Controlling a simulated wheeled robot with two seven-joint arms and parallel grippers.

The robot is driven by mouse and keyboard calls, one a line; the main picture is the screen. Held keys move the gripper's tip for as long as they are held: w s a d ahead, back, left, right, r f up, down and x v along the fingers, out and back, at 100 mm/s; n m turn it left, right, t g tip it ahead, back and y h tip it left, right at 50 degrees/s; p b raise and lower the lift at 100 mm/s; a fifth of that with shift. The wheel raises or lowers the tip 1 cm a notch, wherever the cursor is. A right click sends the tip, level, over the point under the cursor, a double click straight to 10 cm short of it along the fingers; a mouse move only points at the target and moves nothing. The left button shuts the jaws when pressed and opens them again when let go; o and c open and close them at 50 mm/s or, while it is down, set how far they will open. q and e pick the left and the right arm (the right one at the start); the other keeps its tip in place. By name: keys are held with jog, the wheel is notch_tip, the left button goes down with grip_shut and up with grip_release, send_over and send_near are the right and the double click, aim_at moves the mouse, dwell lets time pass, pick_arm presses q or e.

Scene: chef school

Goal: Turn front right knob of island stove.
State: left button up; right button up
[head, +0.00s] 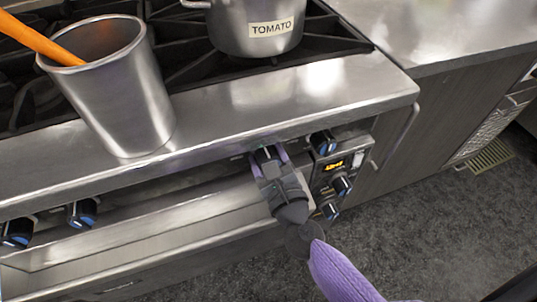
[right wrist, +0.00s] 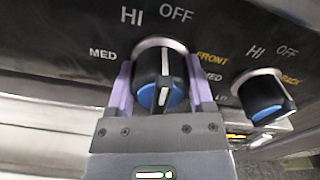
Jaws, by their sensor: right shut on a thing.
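The island stove (head: 300,85) has a row of knobs along its front panel. My right gripper (head: 268,156) is at the front right knob, with one purple finger on each side of it. In the right wrist view this black knob (right wrist: 160,85), with a blue face and white line, sits between the fingers of my right gripper (right wrist: 160,78). The gripper is shut on it. The white line points nearly straight up, between the HI and OFF marks. A yellow FRONT label is partly hidden by the right finger. My left gripper is not in view.
A second knob (right wrist: 264,95), by a BACK label, is close to the right finger. A lit display (head: 334,165) and more knobs are to the right. A steel container (head: 115,90) and a TOMATO pot (head: 245,20) stand on the stove. The floor (head: 420,210) in front is clear.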

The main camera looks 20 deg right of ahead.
jog(key=n+p, duration=0.1)
jog(key=n, duration=0.3)
jog(key=shift+p, duration=0.35)
jog(key=n+p, duration=0.1)
jog(key=n, duration=0.2)
jog(key=shift+a, duration=0.1)
jog(key=n+p, duration=0.1)
jog(key=n, duration=0.3)
jog(key=shift+n+p, duration=0.3)
jog(key=shift+p, duration=0.1)
jog(key=n+p, duration=0.1)
jog(key=n, duration=0.1)
jog(key=shift+f+n, duration=0.1)
jog(key=shift+n, duration=0.3)
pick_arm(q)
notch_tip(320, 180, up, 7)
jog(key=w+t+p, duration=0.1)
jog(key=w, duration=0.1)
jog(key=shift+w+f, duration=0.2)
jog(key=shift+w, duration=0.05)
pick_arm(e)
jog(key=shift+f+n, duration=0.1)
jog(key=shift+n, duration=1.7)
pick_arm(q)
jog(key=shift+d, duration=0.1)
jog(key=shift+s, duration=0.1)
pick_arm(e)
jog(key=o, duration=1.3)
jog(key=shift+c, duration=0.2)
